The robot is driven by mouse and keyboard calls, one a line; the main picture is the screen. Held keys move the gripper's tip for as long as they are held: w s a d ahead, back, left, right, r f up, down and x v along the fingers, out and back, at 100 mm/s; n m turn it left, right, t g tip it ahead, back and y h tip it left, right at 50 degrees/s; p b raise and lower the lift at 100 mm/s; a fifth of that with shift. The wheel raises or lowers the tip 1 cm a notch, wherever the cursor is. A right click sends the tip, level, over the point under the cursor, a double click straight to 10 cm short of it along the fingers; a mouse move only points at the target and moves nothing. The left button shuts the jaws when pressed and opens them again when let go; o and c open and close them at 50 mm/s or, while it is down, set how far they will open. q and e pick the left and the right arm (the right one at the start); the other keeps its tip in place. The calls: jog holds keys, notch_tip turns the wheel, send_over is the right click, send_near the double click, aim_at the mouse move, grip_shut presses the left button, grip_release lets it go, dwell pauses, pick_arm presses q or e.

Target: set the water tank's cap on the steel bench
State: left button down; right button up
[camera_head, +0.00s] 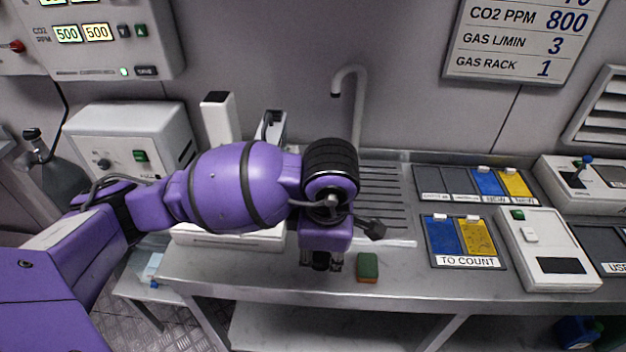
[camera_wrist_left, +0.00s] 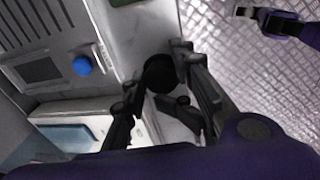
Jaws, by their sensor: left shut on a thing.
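My left gripper (camera_head: 322,264) hangs over the front part of the steel bench (camera_head: 270,283), left of a green sponge. In the left wrist view its fingers (camera_wrist_left: 158,92) are shut on a dark round thing, which I take to be the water tank's cap (camera_wrist_left: 160,72). Its grip point is partly hidden by the fingers. In the head view the cap is hard to make out under the gripper. In the left wrist view, part of my right gripper (camera_wrist_left: 250,13) shows over the floor at the top right; its fingers are too small to read.
The green sponge (camera_head: 368,267) lies near the bench's front edge. A grooved drainer (camera_head: 382,190) and a tap (camera_head: 350,80) stand behind. Blue and yellow trays (camera_head: 445,237) and a white scale-like device (camera_head: 545,240) are on the right. A blue knob (camera_wrist_left: 82,66) shows in the wrist view.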

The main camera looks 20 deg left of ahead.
aim_at(318, 259)
pick_arm(q)
jog(key=w+f, duration=0.1)
jog(key=w+a+f, duration=0.1)
jog(key=w+f, duration=0.1)
jog(key=f, duration=0.1)
jog(key=shift+a, duration=0.25)
jog(key=shift+a+f, duration=0.1)
jog(key=shift+f, duration=1.65)
jog(key=shift+f, duration=0.15)
jog(key=c, duration=1.2)
grip_release()
jog(key=r, duration=0.4)
jog(key=s+r, duration=0.1)
jog(key=r, duration=0.3)
jog(key=d+r, duration=0.1)
jog(key=r, duration=0.3)
jog(key=shift+s+r, duration=0.15)
jog(key=shift+s, duration=0.05)
